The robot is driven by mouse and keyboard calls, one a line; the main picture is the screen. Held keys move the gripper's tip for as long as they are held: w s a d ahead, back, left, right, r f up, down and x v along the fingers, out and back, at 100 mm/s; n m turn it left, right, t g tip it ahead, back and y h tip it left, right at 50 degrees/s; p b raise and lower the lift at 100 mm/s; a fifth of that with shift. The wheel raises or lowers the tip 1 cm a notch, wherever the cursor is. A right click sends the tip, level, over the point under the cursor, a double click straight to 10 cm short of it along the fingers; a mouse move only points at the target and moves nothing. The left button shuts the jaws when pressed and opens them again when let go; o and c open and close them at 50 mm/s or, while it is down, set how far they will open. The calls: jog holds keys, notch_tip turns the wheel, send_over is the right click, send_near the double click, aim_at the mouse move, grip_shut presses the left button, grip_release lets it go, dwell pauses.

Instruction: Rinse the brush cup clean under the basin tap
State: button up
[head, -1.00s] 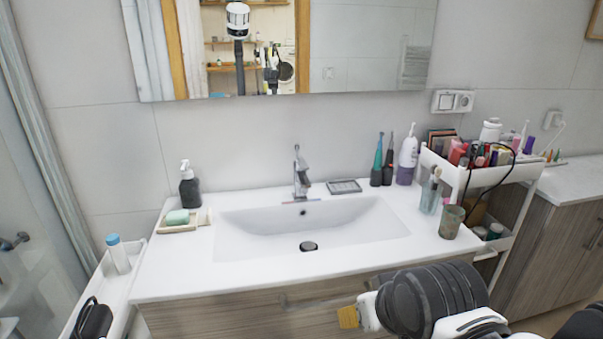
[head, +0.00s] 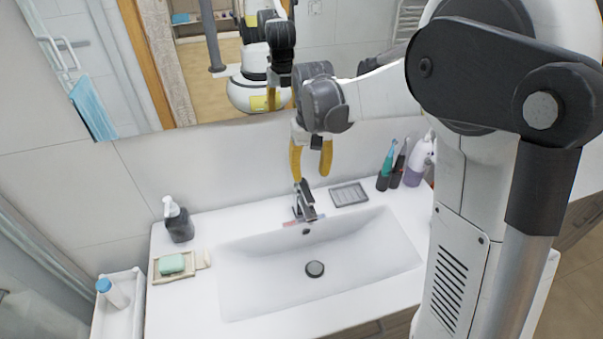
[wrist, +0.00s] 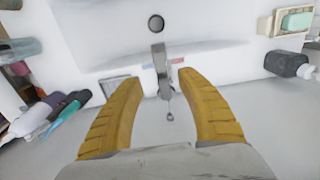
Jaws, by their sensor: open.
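My gripper (head: 311,176) is open and points down above the chrome basin tap (head: 305,206). In the wrist view its yellow fingers stand on either side of the tap (wrist: 161,68), with gaps to both; contact is not visible. No water shows from the tap. The brush cup cannot be made out in the head view, where my arm covers the right counter end. A greyish translucent thing (wrist: 20,48) at the wrist view's left edge is too cut off to name.
A soap dispenser (head: 177,222) and green soap (head: 171,264) on a dish stand left of the basin. A grey tray (head: 348,194), electric toothbrushes (head: 387,168) and a white-purple bottle (head: 418,163) stand at the back right. The mirror (head: 190,75) hangs close behind my gripper.

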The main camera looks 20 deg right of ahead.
aim_at(310, 199)
jog(key=f+b, duration=0.1)
jog(key=f, duration=0.9)
jog(key=shift+s+f+b, duration=0.15)
jog(key=shift+s+b, duration=0.05)
jog(key=shift+b, duration=0.15)
grip_shut()
